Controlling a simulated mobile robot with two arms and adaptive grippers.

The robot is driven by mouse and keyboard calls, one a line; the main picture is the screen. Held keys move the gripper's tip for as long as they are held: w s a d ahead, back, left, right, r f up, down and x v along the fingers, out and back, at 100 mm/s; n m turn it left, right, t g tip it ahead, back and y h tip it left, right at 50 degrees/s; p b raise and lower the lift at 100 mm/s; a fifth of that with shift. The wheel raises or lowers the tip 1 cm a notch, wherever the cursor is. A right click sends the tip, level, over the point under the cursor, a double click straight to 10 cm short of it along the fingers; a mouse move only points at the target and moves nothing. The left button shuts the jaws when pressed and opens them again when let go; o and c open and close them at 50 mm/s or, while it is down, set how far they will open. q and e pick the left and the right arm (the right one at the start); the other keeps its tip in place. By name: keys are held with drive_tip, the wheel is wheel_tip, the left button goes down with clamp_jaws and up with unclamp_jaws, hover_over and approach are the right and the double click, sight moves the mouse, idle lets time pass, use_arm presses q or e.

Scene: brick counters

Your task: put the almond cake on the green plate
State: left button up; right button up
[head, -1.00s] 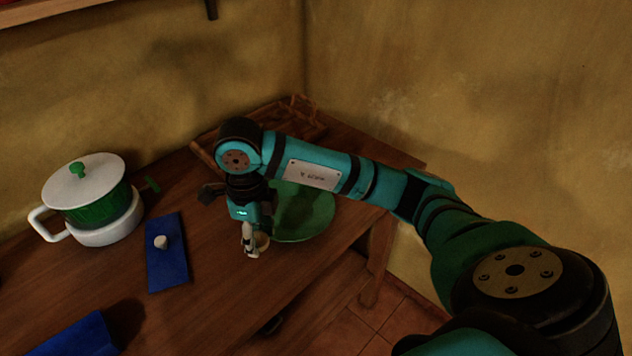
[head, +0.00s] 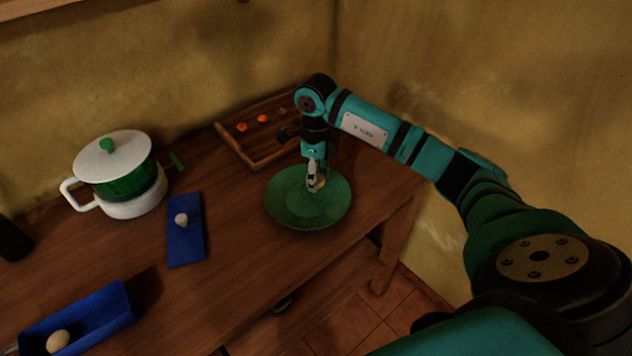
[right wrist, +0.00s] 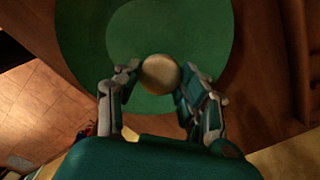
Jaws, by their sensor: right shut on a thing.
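The green plate (head: 283,207) lies on the wooden counter near its right end. My right gripper (head: 315,188) is over the plate, pointing down. It is shut on a small round tan cake, the almond cake (right wrist: 160,74), which shows between the fingertips (right wrist: 158,82) in the right wrist view. In the head view the cake (head: 322,183) is partly hidden by the fingers. The plate (right wrist: 215,40) fills the background beneath the cake in the right wrist view. I cannot tell whether the cake touches the plate. My left gripper is not in view.
A wooden tray (head: 232,148) with small orange items stands behind the plate. A white and green pot (head: 125,180), a blue mat (head: 185,245) with a small pale item, and a blue tray (head: 100,312) with a round tan item are to the left.

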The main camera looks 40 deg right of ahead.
wheel_tip(320, 180, down, 3)
drive_tip(key=shift+s+r+p, duration=0.1)
drive_tip(key=shift+p, duration=0.5)
drive_tip(key=shift+f, duration=0.35)
drive_tip(key=shift+f, duration=0.2)
drive_tip(key=o, duration=0.9)
drive_tip(key=shift+o, duration=0.2)
drive_tip(key=shift+r, duration=0.2)
